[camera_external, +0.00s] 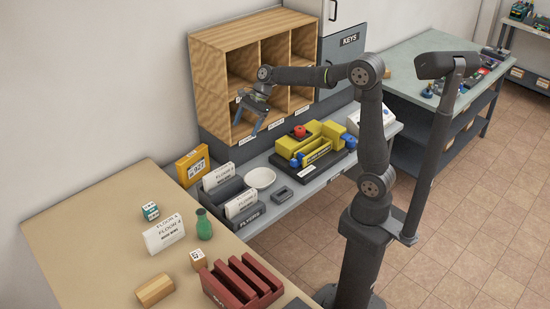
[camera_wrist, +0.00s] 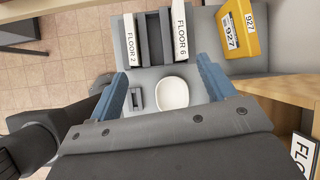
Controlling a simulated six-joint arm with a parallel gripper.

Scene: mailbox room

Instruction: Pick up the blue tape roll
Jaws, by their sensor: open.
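My gripper (camera_external: 247,124) is open and empty in the external view, its blue fingers pointing down in front of the wooden cubby shelf (camera_external: 213,85). In the wrist view, its fingertips (camera_wrist: 162,72) are spread wide above the grey shelf, with the white bowl between and beyond them. Small blue things show at the yellow organizer (camera_external: 318,158) in the external view: one at its front left (camera_external: 296,162) and one at its right (camera_external: 350,142). They are too small to tell which is the tape roll. My gripper is apart from both, up and to their left. Neither shows in the wrist view.
The white bowl (camera_external: 260,177) and a small grey block (camera_external: 283,191) lie on the grey shelf. Floor-labelled mail in holders (camera_external: 241,204) and a yellow box (camera_external: 193,166) stand to the left. A white device (camera_external: 378,116) is right of the organizer.

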